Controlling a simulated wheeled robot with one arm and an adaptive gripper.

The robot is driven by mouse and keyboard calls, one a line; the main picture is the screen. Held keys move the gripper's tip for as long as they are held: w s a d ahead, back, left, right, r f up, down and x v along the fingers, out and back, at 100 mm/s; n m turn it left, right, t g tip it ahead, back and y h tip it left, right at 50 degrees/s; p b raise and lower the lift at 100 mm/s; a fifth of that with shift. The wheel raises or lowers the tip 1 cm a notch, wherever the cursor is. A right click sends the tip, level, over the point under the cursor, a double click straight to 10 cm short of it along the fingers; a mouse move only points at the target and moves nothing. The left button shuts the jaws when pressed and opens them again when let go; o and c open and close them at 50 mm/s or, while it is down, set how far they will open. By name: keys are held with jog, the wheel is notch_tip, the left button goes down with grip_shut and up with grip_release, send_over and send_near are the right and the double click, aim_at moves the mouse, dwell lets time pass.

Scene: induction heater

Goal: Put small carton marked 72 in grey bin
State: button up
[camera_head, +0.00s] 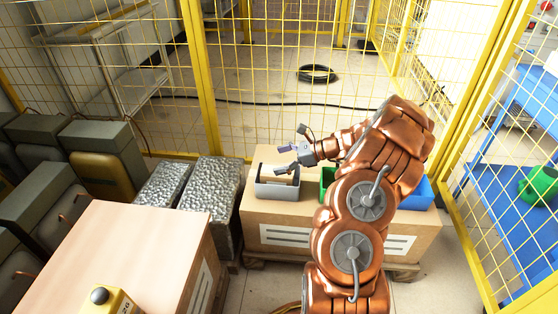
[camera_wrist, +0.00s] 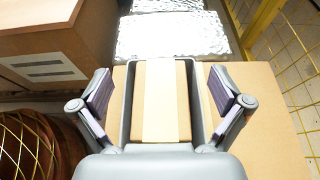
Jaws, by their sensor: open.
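The grey bin (camera_head: 277,191) stands at the left end of a large cardboard box. A small tan carton (camera_wrist: 162,105) with a paler strip along its top lies inside the bin; no number can be read on it. The bin's walls (camera_wrist: 127,108) show on both sides of the carton in the wrist view. My gripper (camera_head: 287,160) is open and empty above the bin. In the wrist view its fingers (camera_wrist: 160,90) are spread wide on either side of the bin and carton, not touching the carton.
A green bin (camera_head: 327,178) and a blue bin (camera_head: 418,192) stand right of the grey one, partly behind my arm. A yellow item (camera_head: 112,301) sits on another large box (camera_head: 130,245). Silvery blocks (camera_head: 208,187) stand left. Yellow mesh fencing (camera_head: 205,80) rises behind.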

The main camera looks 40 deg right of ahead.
jog(key=v, duration=1.2)
dwell(0.5)
jog(key=s+a+r+n+g+p, duration=0.35)
jog(key=a+r+n+p, duration=0.4)
jog(key=a+r, duration=0.6)
jog(key=s+a+r+n+g+p, duration=0.2)
jog(key=a+r+n+g+p, duration=0.5)
jog(key=a+r, duration=0.65)
jog(key=s+a+r+n+h+p, duration=0.55)
jog(key=s+a+r+p, duration=0.35)
jog(key=s, duration=0.3)
jog(key=s+d+r+n+h+p, duration=0.3)
jog(key=s+r+n+p, duration=0.3)
jog(key=s+p, duration=0.5)
jog(key=shift+s+r+h, duration=0.6)
jog(key=shift+s+h, duration=0.25)
jog(key=shift+s, duration=0.1)
